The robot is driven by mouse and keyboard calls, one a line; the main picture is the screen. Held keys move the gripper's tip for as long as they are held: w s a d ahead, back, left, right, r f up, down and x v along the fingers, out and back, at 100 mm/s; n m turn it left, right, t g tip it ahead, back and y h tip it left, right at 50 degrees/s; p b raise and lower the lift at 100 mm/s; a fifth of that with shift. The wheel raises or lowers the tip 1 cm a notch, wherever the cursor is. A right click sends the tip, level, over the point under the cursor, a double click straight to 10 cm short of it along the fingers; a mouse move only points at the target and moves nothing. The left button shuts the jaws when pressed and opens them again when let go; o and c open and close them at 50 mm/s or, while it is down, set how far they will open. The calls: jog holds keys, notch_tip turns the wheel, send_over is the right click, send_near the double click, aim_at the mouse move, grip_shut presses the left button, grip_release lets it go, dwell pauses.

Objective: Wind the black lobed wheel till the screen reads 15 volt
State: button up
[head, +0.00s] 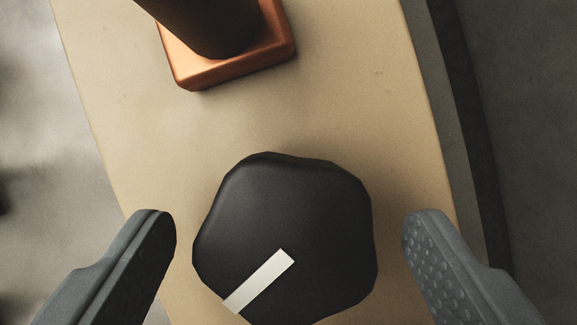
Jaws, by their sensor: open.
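The black lobed wheel (300,215) is in the lower middle of the head view, seen from above, with its lower edge near the picture's bottom. A white bar mark (259,281) on its top runs from near the centre to the lower-left rim. My gripper (289,226) is open, with one grey finger on each side of the wheel. A gap shows between each finger and the wheel, wider on the left finger's upper part and on the right. No screen or reading is in view.
The wheel is over a tan surface (340,110). A copper-coloured square base (270,50) with a dark brown round post (208,22) stands at the top left, apart from the wheel. A dark curved edge (455,110) borders the surface on the right.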

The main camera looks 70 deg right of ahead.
jog(key=shift+x, duration=0.95)
jog(key=c, duration=1)
jog(key=shift+m, duration=0.4)
